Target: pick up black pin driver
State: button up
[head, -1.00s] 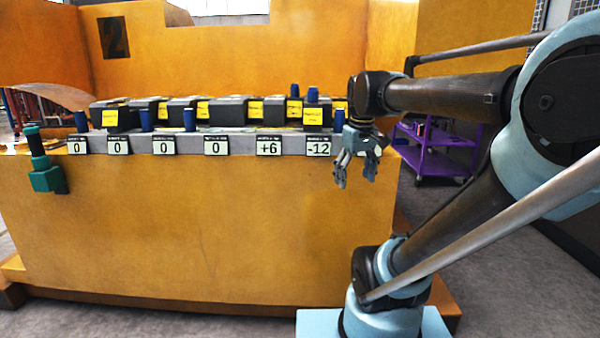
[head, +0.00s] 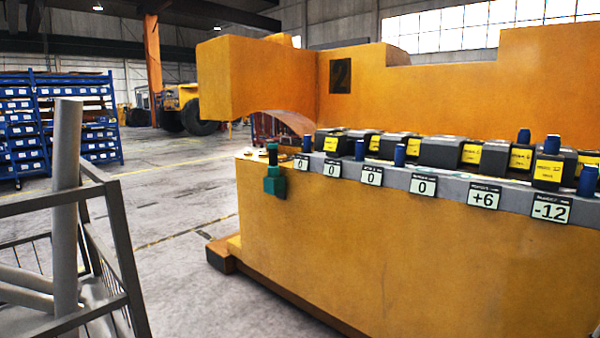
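A tool with a black upright top and a dark green body (head: 274,182) hangs at the left end of the orange casting's front edge. It is the only thing in view that looks like a pin driver, though its body is green. Its lower part lies against the orange face, and I cannot tell how it is held there. My gripper and arm are not in view now.
The orange counterweight casting (head: 400,255) fills the right side. Its grey ledge (head: 400,178) carries black blocks with yellow labels, blue pins and number plates. A grey metal railing (head: 110,250) stands at near left. Open floor (head: 170,200) lies between, with blue shelving (head: 80,125) behind.

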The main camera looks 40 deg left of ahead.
aim_at(272, 168)
jog(key=u, duration=2.2)
jog(key=i, duration=2.25)
jog(key=z, duration=0.45)
